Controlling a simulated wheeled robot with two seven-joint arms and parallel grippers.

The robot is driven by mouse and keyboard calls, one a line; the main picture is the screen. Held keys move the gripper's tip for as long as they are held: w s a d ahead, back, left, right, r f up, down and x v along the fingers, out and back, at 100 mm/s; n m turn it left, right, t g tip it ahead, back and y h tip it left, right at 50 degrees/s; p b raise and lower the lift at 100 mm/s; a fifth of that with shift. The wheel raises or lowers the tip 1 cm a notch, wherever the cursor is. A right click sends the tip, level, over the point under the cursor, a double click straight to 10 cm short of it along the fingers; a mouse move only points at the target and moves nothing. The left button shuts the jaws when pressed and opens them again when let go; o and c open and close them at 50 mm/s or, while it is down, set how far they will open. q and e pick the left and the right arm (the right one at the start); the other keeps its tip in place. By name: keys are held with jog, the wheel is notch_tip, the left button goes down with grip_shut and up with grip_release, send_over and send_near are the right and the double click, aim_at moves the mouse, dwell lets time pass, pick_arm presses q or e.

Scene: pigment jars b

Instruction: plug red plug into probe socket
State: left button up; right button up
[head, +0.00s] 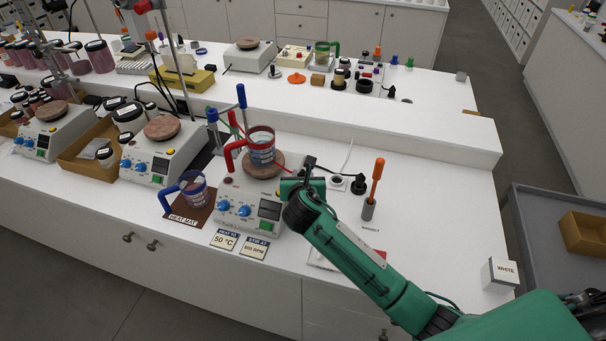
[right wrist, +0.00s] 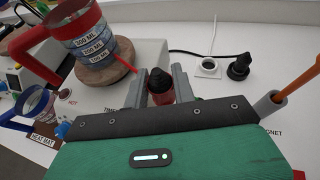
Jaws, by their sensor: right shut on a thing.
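My right gripper (right wrist: 162,88) is shut on a red plug (right wrist: 158,96) with a black top, held above the hotplate stirrer's right side. In the head view the right gripper (head: 303,172) hides the plug. My left gripper is not in view.
A red-handled beaker (head: 261,148) stands on the hotplate stirrer (head: 240,208). A blue-handled beaker (head: 194,187) stands on the heat mat to its left. An orange-handled tool (head: 377,170) stands upright in a grey holder. Bench space right of it is clear up to a white box (head: 499,273).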

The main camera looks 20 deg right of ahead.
jog(key=shift+f+b, duration=0.45)
jog(key=shift+f, duration=0.9)
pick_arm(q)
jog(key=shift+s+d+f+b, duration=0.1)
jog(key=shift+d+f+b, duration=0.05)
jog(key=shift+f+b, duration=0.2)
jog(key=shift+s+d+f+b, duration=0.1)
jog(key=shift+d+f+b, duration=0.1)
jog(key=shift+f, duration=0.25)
pick_arm(e)
jog(key=shift+f, duration=1.5)
pick_arm(q)
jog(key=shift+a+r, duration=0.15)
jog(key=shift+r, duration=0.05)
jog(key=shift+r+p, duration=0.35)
jog(key=shift+p, duration=0.2)
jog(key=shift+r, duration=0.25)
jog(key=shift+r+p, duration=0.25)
jog(key=shift+p, duration=0.25)
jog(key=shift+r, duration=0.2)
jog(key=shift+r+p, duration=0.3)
jog(key=shift+p, duration=0.15)
